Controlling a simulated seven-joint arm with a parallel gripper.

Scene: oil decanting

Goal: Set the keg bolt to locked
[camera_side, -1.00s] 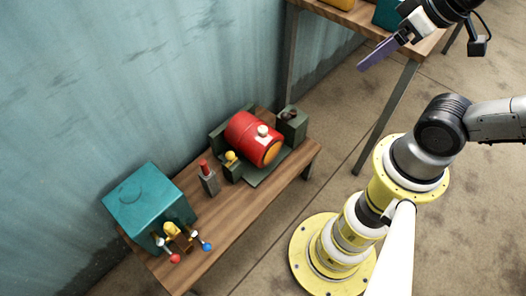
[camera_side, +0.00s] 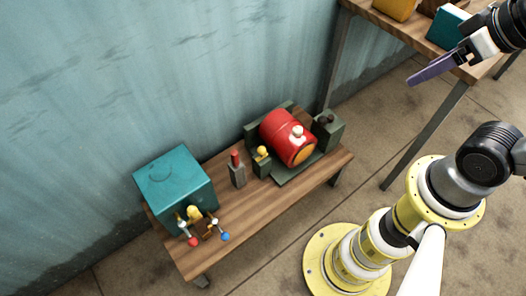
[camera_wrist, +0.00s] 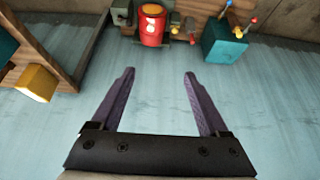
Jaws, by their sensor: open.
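The red keg (camera_side: 288,138) lies on its side in a dark green cradle on the low wooden bench, with a white knob on its body and an orange end. A small green block with a yellow knob (camera_side: 262,152) stands at its left, and a green block with a dark top (camera_side: 328,128) at its right. I cannot tell which part is the bolt or how it is set. The keg also shows at the top of the wrist view (camera_wrist: 152,25). My gripper (camera_side: 411,81) is up by the higher table, well away from the keg. Its purple fingers (camera_wrist: 158,73) are apart and empty.
A teal box (camera_side: 175,178) with red and blue ball-ended levers (camera_side: 208,231) stands at the bench's left end. A grey post with a red top (camera_side: 236,168) stands between. The higher table (camera_side: 405,32) holds yellow and teal blocks. The wall runs behind the bench.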

